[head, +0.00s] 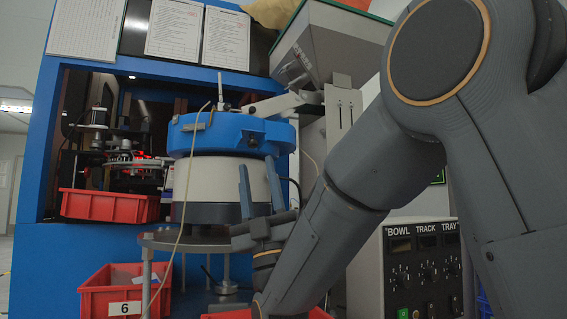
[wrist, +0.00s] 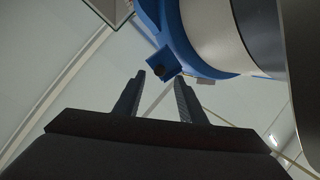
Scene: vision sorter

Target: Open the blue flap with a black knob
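The blue flap (wrist: 153,58) shows in the wrist view as a small square plate on the edge of the blue bowl rim, with a dark round knob (wrist: 161,69) on it. In the head view a small darker blue piece on the front of the bowl rim (head: 187,139) looks like the same flap (head: 249,141); its knob is too small to make out there. My gripper (head: 257,163) points upward below the rim. Its two fingers are apart and empty. In the wrist view the flap lies just beyond and between the fingertips of my gripper (wrist: 160,77), with no visible contact.
The pale bowl body (head: 216,180) stands behind my fingers on a round metal table (head: 180,241). A red bin (head: 110,207) sits at left and another, labelled 6 (head: 97,301), below. A control panel (head: 424,270) is at right.

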